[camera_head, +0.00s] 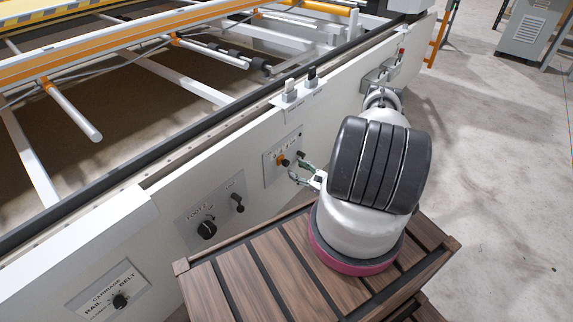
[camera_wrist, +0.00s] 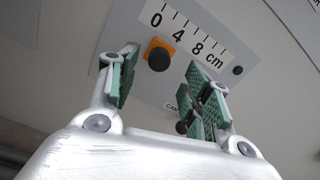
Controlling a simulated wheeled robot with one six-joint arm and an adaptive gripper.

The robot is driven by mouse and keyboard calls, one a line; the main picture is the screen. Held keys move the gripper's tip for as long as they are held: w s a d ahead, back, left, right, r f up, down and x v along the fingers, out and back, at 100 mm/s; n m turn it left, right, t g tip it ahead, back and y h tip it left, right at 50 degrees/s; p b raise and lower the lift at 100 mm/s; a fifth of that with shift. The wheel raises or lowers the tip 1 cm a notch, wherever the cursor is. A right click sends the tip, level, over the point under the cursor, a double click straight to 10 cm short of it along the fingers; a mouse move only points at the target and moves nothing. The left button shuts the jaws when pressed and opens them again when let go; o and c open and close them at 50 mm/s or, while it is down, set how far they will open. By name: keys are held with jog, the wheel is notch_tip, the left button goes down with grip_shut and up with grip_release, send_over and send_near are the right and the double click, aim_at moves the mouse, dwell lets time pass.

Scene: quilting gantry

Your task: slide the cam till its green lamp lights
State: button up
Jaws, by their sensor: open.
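The cam is an orange block with a round black knob (camera_wrist: 159,59) on a pale plate, below a scale marked 0, 4, 8 cm. In the head view the cam (camera_head: 281,160) sits on the machine's side panel. My gripper (camera_wrist: 163,78) is open, its green-padded fingers spread to either side of the knob, with gaps visible. In the head view my gripper (camera_head: 303,172) is just right of the cam. A small dark green lamp (camera_wrist: 238,70) sits right of the scale and looks unlit.
A plate with a black rotary knob (camera_head: 206,229) and a toggle (camera_head: 238,203) lies left of the cam. A belt and rail selector (camera_head: 120,301) is further left. A slatted wooden platform (camera_head: 235,285) lies below.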

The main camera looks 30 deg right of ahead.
aim_at(288, 164)
jog(key=x, duration=0.6)
jog(key=shift+w+a, duration=0.1)
jog(key=shift+w, duration=0.1)
grip_shut()
